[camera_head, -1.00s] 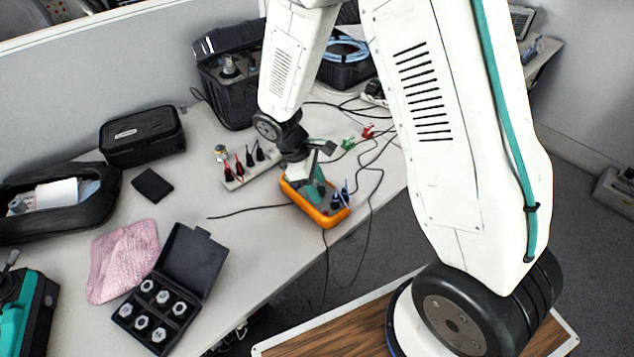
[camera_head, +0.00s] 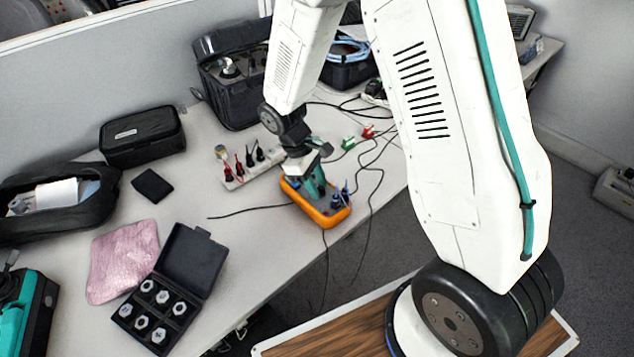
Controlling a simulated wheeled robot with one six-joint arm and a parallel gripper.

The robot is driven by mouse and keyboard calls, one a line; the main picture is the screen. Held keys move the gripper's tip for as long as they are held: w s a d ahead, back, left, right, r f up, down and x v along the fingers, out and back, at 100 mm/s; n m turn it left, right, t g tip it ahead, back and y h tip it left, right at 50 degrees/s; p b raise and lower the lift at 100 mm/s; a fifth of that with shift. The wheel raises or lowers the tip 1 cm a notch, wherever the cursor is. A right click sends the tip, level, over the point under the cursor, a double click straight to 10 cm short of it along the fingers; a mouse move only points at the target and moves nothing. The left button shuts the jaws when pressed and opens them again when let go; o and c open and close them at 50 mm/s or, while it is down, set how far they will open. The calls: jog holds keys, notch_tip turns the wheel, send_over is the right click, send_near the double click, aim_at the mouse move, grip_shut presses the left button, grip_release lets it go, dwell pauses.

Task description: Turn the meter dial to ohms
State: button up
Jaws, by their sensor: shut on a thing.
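The meter (camera_head: 327,216) is an orange-rimmed box lying on the table near its front edge, with dark blue plugs (camera_head: 341,198) at its right end. My gripper (camera_head: 314,186) points down over the meter's face, its fingers closed on the dial. The dial itself is hidden behind the fingers and wrist, so I cannot read its setting.
A strip with red and black plugs (camera_head: 245,163) stands just left of my gripper. Green (camera_head: 348,143) and red clips (camera_head: 368,131) and black leads lie behind and to the right. An open case of metal pieces (camera_head: 178,287) and a pink cloth (camera_head: 122,260) lie at front left.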

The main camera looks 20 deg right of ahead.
jog(key=shift+w+m+g+y, duration=0.15)
jog(key=shift+m+y, duration=0.25)
jog(key=shift+m, duration=0.75)
jog(key=shift+s+m+g+y, duration=0.1)
jog(key=shift+m+g+y, duration=0.25)
jog(key=shift+m, duration=0.8)
jog(key=o, duration=1)
jog(key=shift+r, duration=0.1)
jog(key=v, duration=0.7)
jog(key=shift+w+r, duration=0.2)
jog(key=shift+r, duration=0.1)
